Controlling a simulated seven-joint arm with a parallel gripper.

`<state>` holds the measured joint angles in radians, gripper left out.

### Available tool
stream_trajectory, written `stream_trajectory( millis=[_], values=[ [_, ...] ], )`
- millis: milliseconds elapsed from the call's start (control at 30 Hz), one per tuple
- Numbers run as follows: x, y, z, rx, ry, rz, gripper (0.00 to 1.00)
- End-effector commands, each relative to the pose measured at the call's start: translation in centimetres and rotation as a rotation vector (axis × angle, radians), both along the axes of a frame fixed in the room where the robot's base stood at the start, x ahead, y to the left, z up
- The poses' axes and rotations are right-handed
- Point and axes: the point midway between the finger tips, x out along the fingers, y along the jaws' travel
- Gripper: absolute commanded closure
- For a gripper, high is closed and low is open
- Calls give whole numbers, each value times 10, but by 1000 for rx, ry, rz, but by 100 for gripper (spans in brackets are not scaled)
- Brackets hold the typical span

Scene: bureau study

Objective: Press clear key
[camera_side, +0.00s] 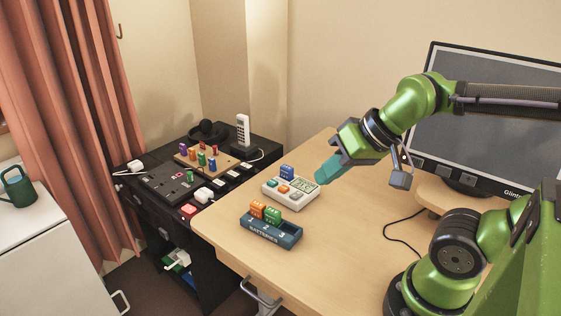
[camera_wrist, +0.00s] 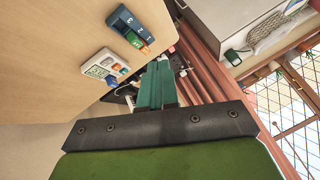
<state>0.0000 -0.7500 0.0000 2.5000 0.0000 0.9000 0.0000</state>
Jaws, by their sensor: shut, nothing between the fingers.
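A pale keypad device (camera_side: 279,197) lies on the wooden desk. It has a small display (camera_side: 304,185) and several keys, among them an orange key (camera_side: 284,188) and a teal key; their labels are too small to read, so I cannot tell which is the clear key. A blue block (camera_side: 287,172) stands at its far edge. My gripper (camera_side: 321,178) has teal fingers, shut and empty, held above and to the right of the device. In the wrist view the device (camera_wrist: 98,71) lies left of my shut fingers (camera_wrist: 158,64).
A dark battery tray (camera_side: 270,233) with orange and green blocks sits in front of the device. A monitor (camera_side: 500,120) stands at the right. A black cabinet (camera_side: 160,215) with coloured pegs, switches and a phone (camera_side: 243,131) is left of the desk. The desk's middle is clear.

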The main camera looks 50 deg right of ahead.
Motion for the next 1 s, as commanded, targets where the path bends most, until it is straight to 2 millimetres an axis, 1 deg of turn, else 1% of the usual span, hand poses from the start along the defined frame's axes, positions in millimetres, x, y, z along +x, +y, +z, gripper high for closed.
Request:
stream_trajectory(
  millis=[433,567,633,767,867,1000],
  values=[
    [0,-1,0,0,1,-3,100],
    [4,-7,-10,3,46,-27,100],
    [10,-11,-18,23,88,-56,100],
    [31,-19,-32,135,172,-160,100],
    [55,-27,-43,266,224,-287,100],
    [93,-46,-58,461,270,-499,100]
  ],
)
